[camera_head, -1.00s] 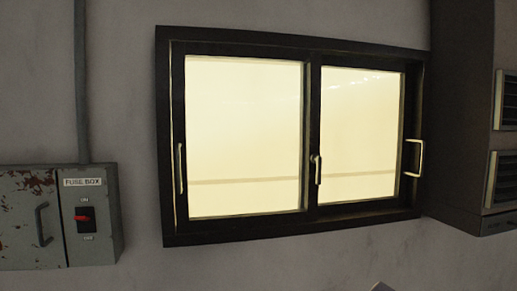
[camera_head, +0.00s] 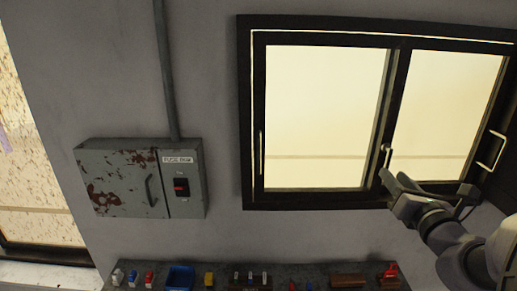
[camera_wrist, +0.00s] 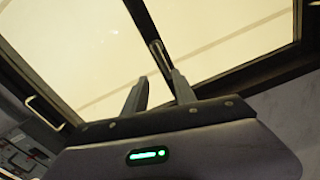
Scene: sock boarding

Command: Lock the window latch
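The dark-framed sliding window (camera_head: 243,120) has two bright panes. Its small metal latch (camera_head: 386,155) sits on the middle upright between the panes. In the wrist view the latch (camera_wrist: 160,57) appears as a slim metal lever on the dark upright, just beyond my fingertips. My gripper (camera_head: 388,177) is at the lower end of the latch in the head view. In the wrist view my gripper (camera_wrist: 156,78) has its two fingers apart with nothing clearly between them. Whether a finger touches the latch I cannot tell.
A pull handle (camera_head: 491,152) stands out on the window's right side, and another (camera_head: 260,152) on the left. A fuse box (camera_head: 126,180) with a red switch is on the wall. Below, a shelf (camera_head: 222,270) holds several small objects, including a blue bin (camera_head: 180,276).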

